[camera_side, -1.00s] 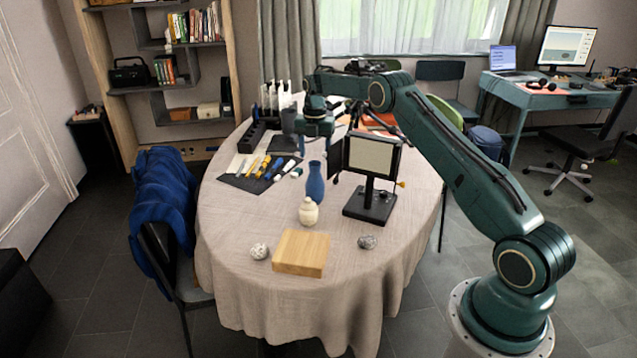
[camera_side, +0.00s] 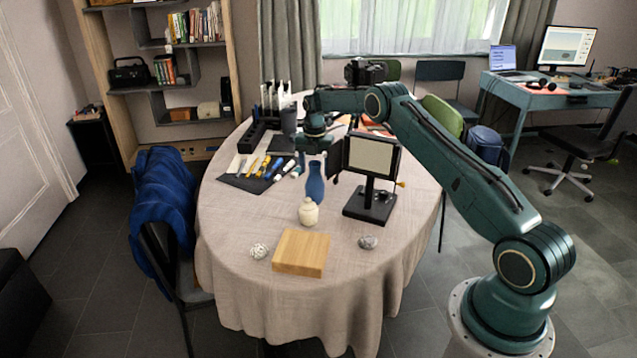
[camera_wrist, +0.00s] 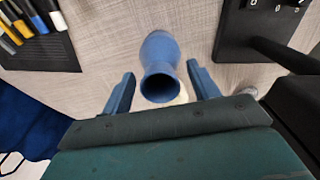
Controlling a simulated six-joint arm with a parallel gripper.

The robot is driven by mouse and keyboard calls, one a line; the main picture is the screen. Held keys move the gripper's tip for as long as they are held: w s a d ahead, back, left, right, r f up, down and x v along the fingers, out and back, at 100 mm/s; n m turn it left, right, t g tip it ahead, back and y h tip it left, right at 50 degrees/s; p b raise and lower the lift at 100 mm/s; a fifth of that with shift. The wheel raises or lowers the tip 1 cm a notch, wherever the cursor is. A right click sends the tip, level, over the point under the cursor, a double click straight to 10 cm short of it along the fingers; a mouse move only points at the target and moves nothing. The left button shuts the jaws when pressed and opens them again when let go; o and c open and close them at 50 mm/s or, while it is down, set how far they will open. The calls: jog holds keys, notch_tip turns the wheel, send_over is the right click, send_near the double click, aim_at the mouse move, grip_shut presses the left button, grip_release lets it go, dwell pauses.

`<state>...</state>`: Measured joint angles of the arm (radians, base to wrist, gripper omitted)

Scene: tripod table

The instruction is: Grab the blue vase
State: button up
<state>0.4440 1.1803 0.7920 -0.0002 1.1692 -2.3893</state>
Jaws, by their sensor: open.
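The blue vase (camera_side: 315,184) stands upright on the round table, in front of my gripper (camera_side: 314,160) in the side view. In the wrist view the vase (camera_wrist: 160,62) shows its open mouth, with its body beyond. My gripper (camera_wrist: 162,88) is open, with one finger to the left and one to the right of the vase's mouth. I see a gap between each finger and the vase. In the side view the fingers are small and near the top of the vase.
A black stand with a panel (camera_side: 371,158) is close to the vase's right. A cream jar (camera_side: 308,212) and a wooden block (camera_side: 301,252) stand in front. Markers on a dark mat (camera_side: 247,184) lie to the left. A patterned ball (camera_side: 258,251) and a grey stone (camera_side: 368,242) lie near the front.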

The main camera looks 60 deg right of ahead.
jog(key=shift+c, duration=0.4)
grip_shut()
jog(key=shift+r, duration=0.2)
notch_tip(320, 180, up, 10)
dwell(0.6)
jog(key=shift+f, duration=0.15)
dwell(0.3)
